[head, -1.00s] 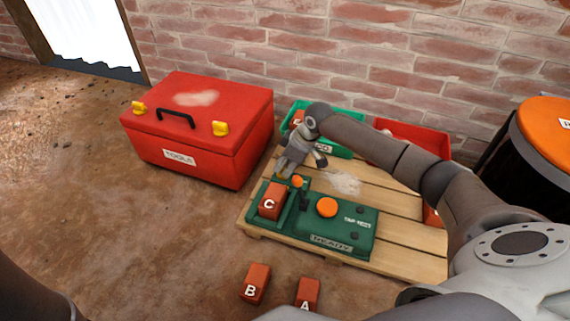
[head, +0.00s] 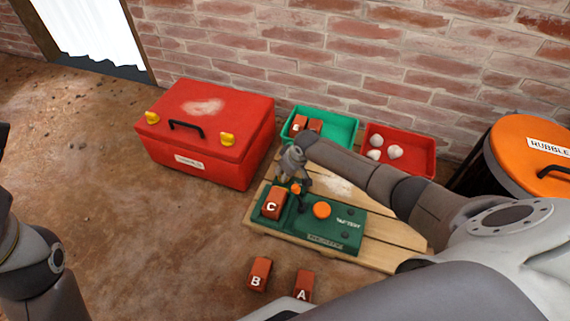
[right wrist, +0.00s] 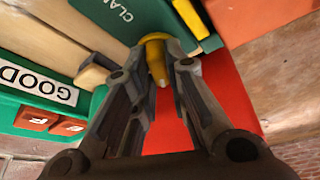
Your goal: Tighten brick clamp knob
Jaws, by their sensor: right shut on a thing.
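The brick marked C (head: 273,203) sits in the clamp end of the green tester (head: 345,222) on a wooden pallet. The small orange clamp knob (head: 296,188) is at the back of that end, beside the brick. My right gripper (head: 294,180) reaches down over it from behind. In the right wrist view the knob (right wrist: 155,50) looks yellow-orange and is between the fingertips (right wrist: 158,72), which are shut on it. The fingers partly hide the knob. Part of my left arm shows at the left edge, but its gripper is not clearly visible.
Brick B (head: 259,274) and brick A (head: 304,285) lie on the ground in front. A red toolbox (head: 215,150) stands left. A green bin (head: 340,128) with bricks and a red bin (head: 422,150) with pale lumps stand behind. A rubble drum (head: 535,140) is right.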

